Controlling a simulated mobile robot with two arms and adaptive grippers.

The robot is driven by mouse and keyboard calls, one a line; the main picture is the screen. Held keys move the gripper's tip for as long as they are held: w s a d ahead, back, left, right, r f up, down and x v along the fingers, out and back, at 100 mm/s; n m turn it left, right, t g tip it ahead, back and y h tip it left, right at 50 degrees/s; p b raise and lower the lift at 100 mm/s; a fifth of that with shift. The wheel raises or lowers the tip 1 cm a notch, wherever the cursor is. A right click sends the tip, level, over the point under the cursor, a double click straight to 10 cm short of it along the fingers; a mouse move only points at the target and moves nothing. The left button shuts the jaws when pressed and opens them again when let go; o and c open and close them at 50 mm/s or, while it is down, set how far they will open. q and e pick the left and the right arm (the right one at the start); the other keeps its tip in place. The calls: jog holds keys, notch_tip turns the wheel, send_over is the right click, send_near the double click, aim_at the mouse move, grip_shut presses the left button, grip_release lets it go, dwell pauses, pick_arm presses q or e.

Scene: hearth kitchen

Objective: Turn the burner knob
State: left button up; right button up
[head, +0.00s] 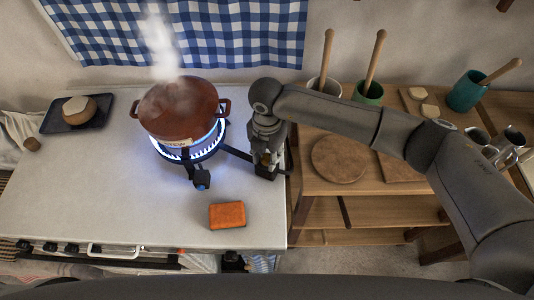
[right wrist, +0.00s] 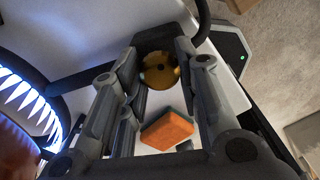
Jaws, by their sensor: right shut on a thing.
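A brass burner knob (right wrist: 160,72) sits between the fingertips of my right gripper (head: 266,158) in the right wrist view. The gripper points down over a small dark valve box (head: 265,173) at the right side of the white counter, and its fingers are shut on the knob. In the head view the fingers mostly hide the knob. A dark pipe runs from the box to the burner (head: 212,152), where blue flames burn. My left gripper is not in view.
A steaming brown pot (head: 178,110) stands on the burner. An orange block (head: 227,215) lies in front on the counter (head: 90,190). A dark tray (head: 72,116) with a round item is at the left. A wooden shelf (head: 330,186) with boards and cups stands at the right.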

aim_at(267, 157)
jog(key=shift+c, duration=0.4)
jog(key=shift+f+n+b, duration=0.1)
jog(key=shift+n+b, duration=0.3)
jog(key=shift+b, duration=0.3)
jog(key=n+b, duration=1)
jog(key=b, duration=0.4)
jog(key=shift+f+n+b, duration=0.1)
jog(key=shift+n+b, duration=0.3)
jog(key=shift+r+n+b, duration=0.25)
jog(key=shift+n+b, duration=0.95)
jog(key=o, duration=1)
jog(key=shift+r, duration=0.1)
notch_tip(267, 157, up, 12)
